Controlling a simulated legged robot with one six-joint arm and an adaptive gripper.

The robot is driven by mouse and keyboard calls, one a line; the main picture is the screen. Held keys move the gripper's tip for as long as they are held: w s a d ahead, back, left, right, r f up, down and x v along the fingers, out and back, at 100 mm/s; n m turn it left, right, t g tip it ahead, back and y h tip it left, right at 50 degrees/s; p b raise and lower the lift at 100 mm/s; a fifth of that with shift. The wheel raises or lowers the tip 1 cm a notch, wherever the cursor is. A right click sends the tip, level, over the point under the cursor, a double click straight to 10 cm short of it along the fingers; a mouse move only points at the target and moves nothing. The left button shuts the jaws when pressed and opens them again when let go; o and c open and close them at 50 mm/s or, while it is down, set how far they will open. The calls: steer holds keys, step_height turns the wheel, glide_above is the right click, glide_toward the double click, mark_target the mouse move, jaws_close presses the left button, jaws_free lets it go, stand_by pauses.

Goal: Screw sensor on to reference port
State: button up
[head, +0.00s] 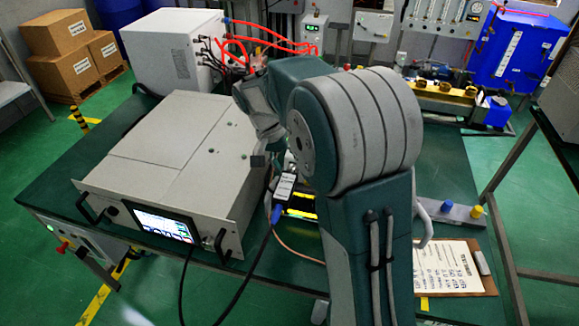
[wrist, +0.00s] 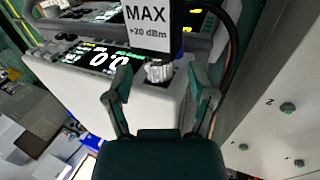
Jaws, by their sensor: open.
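The sensor is a black block with a white label reading MAX +20 dBm (wrist: 150,22) at the top of the wrist view. A silver knurled connector (wrist: 158,72) sits at its lower end. In the head view the sensor (head: 286,184) hangs beside my arm with a blue-ended black cable. My gripper (wrist: 167,80) is open, with one finger on each side of the silver connector and gaps to both. The head view mostly hides my gripper behind my arm. A meter with a lit 0.0 display (wrist: 100,57) lies behind. I cannot make out the reference port or whether the connector touches it.
The grey generator (head: 170,140) with a lit screen and handles fills the left of the green table (head: 120,120). A white box (head: 172,48) with red cables stands behind it. A clipboard (head: 448,270) lies at right. A light panel with bolts (wrist: 275,110) borders my gripper's right side.

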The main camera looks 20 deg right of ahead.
steer(key=shift+s+d+f, duration=0.15)
steer(key=shift+f, duration=0.45)
steer(key=shift+c, duration=0.3)
jaws_close()
steer(key=shift+t+y, duration=0.3)
steer(key=shift+y, duration=0.1)
steer(key=t+y, duration=0.2)
steer(key=y, duration=0.1)
steer(key=t+y, duration=0.1)
steer(key=shift+s+d+y, duration=0.3)
steer(key=shift+d, duration=0.1)
steer(key=t+y, duration=0.3)
steer(key=y, duration=0.1)
steer(key=shift+s+d+f+t+y, duration=0.2)
steer(key=shift+t+y, duration=0.1)
steer(key=shift+t, duration=0.1)
